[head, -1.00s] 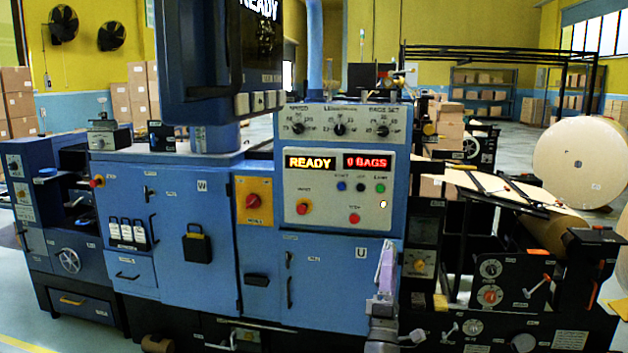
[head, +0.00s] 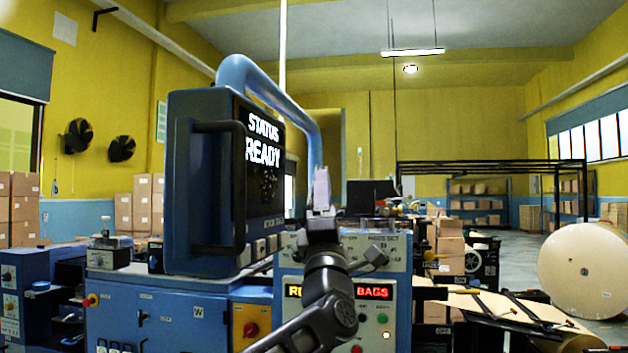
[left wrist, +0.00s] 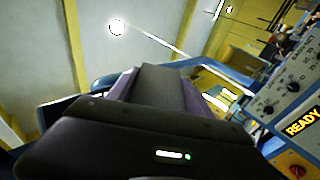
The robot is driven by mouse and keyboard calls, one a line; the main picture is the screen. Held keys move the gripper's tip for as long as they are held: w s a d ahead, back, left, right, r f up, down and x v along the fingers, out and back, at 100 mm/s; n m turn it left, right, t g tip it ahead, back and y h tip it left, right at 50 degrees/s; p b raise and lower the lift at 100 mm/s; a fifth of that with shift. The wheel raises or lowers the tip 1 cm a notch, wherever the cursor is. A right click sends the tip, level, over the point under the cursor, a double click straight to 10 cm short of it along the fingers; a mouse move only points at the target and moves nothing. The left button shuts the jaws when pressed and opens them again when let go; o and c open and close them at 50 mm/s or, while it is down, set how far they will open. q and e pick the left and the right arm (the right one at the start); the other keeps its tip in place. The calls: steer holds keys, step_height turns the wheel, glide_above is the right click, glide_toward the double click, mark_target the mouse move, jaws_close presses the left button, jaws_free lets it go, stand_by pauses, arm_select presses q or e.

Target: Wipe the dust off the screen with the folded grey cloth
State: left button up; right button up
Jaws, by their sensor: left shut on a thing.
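The screen (head: 264,150) is on a blue hanging console at centre left in the head view, seen at a steep angle. It reads STATUS READY, with brownish dust specks below the text. My left gripper (head: 321,186) is raised to the right of the screen, apart from it in the picture, with its pale lilac fingers pointing up. In the left wrist view my left gripper (left wrist: 156,82) is shut on the folded grey cloth (left wrist: 160,88), a dark grey block between the lilac fingers. The cloth is hard to make out in the head view. My right gripper is out of view.
A black handle (head: 238,185) stands out along the console's near side, and a blue bent pipe (head: 285,95) arches over it. The control panel (head: 372,262) with knobs lies behind my left arm. A big paper roll (head: 590,270) is at right. Open air surrounds the gripper.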

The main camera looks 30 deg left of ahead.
arm_select(q)
steer(key=s+r, duration=0.2)
steer(key=shift+s+a+r, duration=0.2)
steer(key=shift+a+r, duration=0.15)
steer(key=shift+a, duration=0.05)
steer(key=shift+a, duration=0.1)
steer(key=a, duration=0.1)
steer(key=s+a, duration=0.1)
steer(key=a, duration=0.1)
steer(key=s+a, duration=0.1)
steer(key=a, duration=0.1)
steer(key=shift+a, duration=0.25)
steer(key=shift+s+a, duration=0.15)
steer(key=shift+a, duration=0.45)
stand_by(0.8)
steer(key=shift+w+a+p, duration=0.15)
steer(key=shift+w+a, duration=0.15)
steer(key=shift+w, duration=0.55)
steer(key=shift+w+a+p, duration=0.15)
steer(key=shift+w+a, duration=0.15)
steer(key=shift+w, duration=0.55)
